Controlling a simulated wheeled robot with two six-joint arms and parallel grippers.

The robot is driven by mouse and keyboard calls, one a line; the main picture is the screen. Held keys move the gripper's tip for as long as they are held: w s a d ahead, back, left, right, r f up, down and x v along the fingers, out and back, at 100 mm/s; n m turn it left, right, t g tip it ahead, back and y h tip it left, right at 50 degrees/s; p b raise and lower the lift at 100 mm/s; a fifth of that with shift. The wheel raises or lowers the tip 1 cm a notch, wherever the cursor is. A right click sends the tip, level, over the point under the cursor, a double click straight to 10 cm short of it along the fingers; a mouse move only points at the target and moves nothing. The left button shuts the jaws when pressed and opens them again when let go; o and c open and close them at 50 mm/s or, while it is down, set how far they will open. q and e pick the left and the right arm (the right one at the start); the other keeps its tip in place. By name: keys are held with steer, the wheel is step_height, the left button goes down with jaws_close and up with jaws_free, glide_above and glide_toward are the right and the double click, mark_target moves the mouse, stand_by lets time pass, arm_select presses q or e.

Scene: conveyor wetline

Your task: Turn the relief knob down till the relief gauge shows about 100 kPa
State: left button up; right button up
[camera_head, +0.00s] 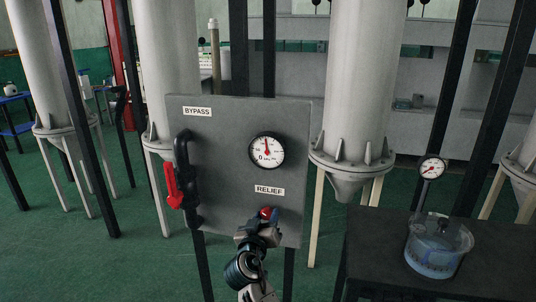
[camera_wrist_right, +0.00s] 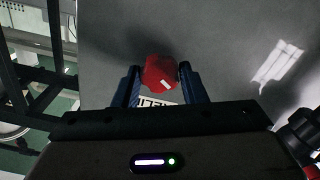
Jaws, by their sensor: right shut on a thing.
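The red relief knob (camera_head: 265,212) sits on the grey panel (camera_head: 225,150) under the RELIEF label (camera_head: 270,190). The round white relief gauge (camera_head: 267,151) is above the label. Its needle points almost straight up; its scale numbers are too small to read surely. My right gripper (camera_head: 267,217) is shut on the knob from the front. In the right wrist view the knob (camera_wrist_right: 160,73) is between the two blue fingers, and a white mark shows on its face. The fingers partly cover the label there. My left gripper is out of view.
A red lever (camera_head: 173,186) and black pipe (camera_head: 186,165) are at the panel's left, below the BYPASS label (camera_head: 197,111). A dark table (camera_head: 390,240) at right holds a clear vessel of bluish liquid (camera_head: 437,247). A small gauge (camera_head: 431,168) stands above it.

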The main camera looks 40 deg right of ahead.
steer(key=shift+f+m+b, duration=0.1)
steer(key=shift+m+b, duration=0.2)
steer(key=shift+b, duration=0.3)
stand_by(0.5)
steer(key=shift+m+b, duration=1)
steer(key=shift+b, duration=0.45)
stand_by(0.4)
steer(key=shift+m+b, duration=0.4)
steer(key=shift+b, duration=0.35)
steer(key=shift+m+b, duration=1.2)
steer(key=shift+b, duration=0.55)
steer(key=shift+m+b, duration=0.9)
steer(key=shift+b, duration=0.5)
